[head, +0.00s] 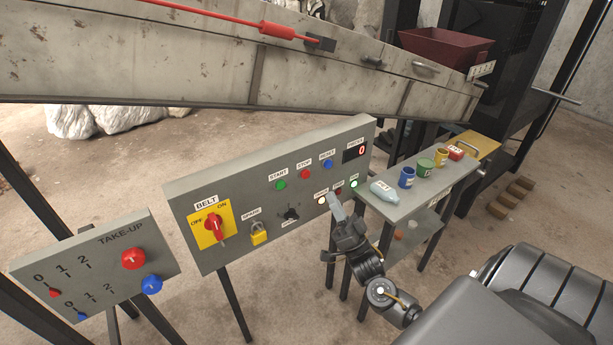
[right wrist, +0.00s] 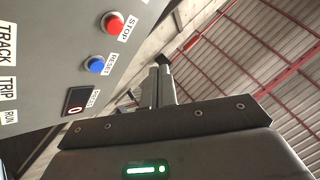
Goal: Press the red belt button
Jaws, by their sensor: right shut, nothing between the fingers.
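The grey belt panel (head: 240,185) stands in the middle of the head view. Its red STOP button (head: 305,174) is on the upper row, between a green START button (head: 281,185) and a blue RESET button (head: 328,164). The STOP button (right wrist: 112,22) also shows at the top of the right wrist view, uncovered. My right gripper (head: 336,204) is shut and empty, in front of the panel's lower right, below the button in the picture. Its closed fingers (right wrist: 158,86) point upward in the wrist view and appear apart from the button. My left gripper is not in view.
The panel also holds a red BELT rotary switch (head: 214,224), a yellow padlock (head: 259,233), and a digit display (head: 355,151). A take-up panel (head: 95,262) stands at left. A side table (head: 400,208) with several cans and a bottle stands right of my gripper.

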